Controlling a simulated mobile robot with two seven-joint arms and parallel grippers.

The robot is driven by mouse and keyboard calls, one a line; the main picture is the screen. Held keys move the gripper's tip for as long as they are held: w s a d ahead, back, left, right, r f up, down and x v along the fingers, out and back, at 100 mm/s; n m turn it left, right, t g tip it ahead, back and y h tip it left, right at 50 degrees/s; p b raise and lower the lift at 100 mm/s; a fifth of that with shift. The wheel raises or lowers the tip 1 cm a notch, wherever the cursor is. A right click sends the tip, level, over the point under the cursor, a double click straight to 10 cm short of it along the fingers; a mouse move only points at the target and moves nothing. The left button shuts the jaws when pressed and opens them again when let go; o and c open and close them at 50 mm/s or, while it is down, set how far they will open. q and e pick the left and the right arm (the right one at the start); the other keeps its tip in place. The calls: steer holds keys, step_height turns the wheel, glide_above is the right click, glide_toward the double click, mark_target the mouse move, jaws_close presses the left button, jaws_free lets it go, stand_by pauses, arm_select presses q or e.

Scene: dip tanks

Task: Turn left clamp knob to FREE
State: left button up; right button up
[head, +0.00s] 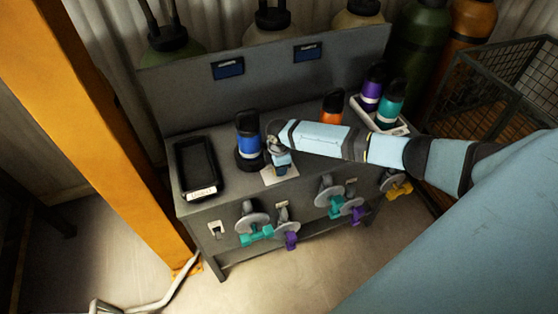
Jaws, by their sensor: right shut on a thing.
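My right gripper (281,160) comes in from the right, low over the front of the grey bench. It is shut on the left clamp knob, which is mostly hidden behind the fingers. A white plate (268,179) shows around and below the fingertips; I cannot read any marking on it or tell the knob's setting. A blue bottle (247,143) with a black cap stands upright in a black clamp base just left of the gripper. My left gripper is not in view.
A black tray (198,165) lies at the bench's left end. An orange bottle (332,106) stands behind my right forearm. Purple (373,90) and teal (390,106) bottles stand in a rack (401,130). Valves with coloured handles (256,236) jut from the front. An orange post (125,130) rises at left.

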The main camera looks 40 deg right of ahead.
steer(key=shift+n, duration=0.5)
steer(key=o, duration=0.9)
steer(key=shift+o, duration=0.2)
steer(key=shift+r, duration=0.1)
step_height(320, 180, up, 14)
steer(key=shift+b, duration=0.4)
steer(key=shift+f, duration=0.2)
